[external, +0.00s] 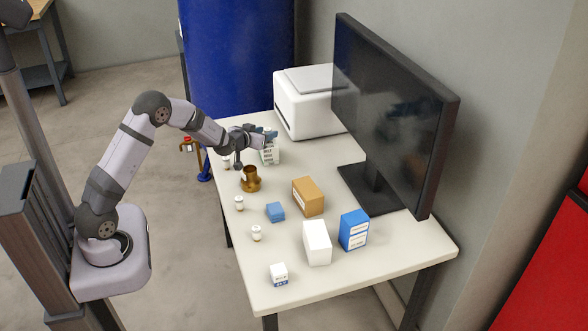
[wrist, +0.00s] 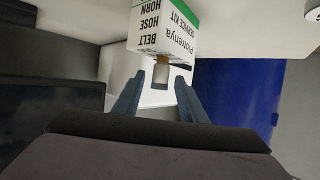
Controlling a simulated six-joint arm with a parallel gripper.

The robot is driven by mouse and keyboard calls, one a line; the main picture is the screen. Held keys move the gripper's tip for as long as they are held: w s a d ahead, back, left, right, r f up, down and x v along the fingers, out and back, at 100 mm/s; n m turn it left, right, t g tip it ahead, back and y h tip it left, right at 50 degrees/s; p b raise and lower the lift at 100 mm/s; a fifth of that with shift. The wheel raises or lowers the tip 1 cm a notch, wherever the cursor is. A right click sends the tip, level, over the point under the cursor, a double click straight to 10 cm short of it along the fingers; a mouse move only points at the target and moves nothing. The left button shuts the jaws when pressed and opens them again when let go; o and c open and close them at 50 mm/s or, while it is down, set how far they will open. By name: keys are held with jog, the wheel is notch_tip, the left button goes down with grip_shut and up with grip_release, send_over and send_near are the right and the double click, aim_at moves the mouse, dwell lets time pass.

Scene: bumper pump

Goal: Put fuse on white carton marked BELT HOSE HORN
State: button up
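The white carton marked BELT HOSE HORN (wrist: 165,32) shows upside down in the wrist view, with a green band on one side. It also stands at the table's far left in the external view (external: 269,154). My gripper (wrist: 160,78) is open around the fuse, with a gap visible on both sides. In the external view my gripper (external: 270,136) is just above the carton and hides its top.
A brass cup-like part (external: 251,179) stands in front of the carton. Small white pieces (external: 239,203), a blue box (external: 275,212), a brown box (external: 308,196) and several cartons are nearer. A white printer (external: 303,100) and a large monitor (external: 390,110) stand behind.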

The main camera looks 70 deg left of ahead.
jog(key=shift+r, duration=0.25)
jog(key=v, duration=1.2)
jog(key=shift+b, duration=0.45)
jog(key=s+d+m+g+h+p, duration=0.25)
jog(key=d+m+h+p, duration=0.35)
jog(key=d, duration=1.4)
jog(key=s+d+r+m+g+h+p, duration=0.1)
jog(key=s+d+g+p, duration=0.2)
jog(key=s+d, duration=0.3)
jog(key=s+d+r+m+g+h+p, duration=0.1)
jog(key=s+d, duration=0.5)
jog(key=s, duration=0.8)
jog(key=m+g+h+p, duration=0.1)
jog(key=g+p, duration=0.1)
jog(key=g, duration=0.1)
jog(key=shift+s+d+r+h, duration=0.15)
jog(key=shift+s+r+h, duration=0.05)
jog(key=shift+r+h, duration=0.1)
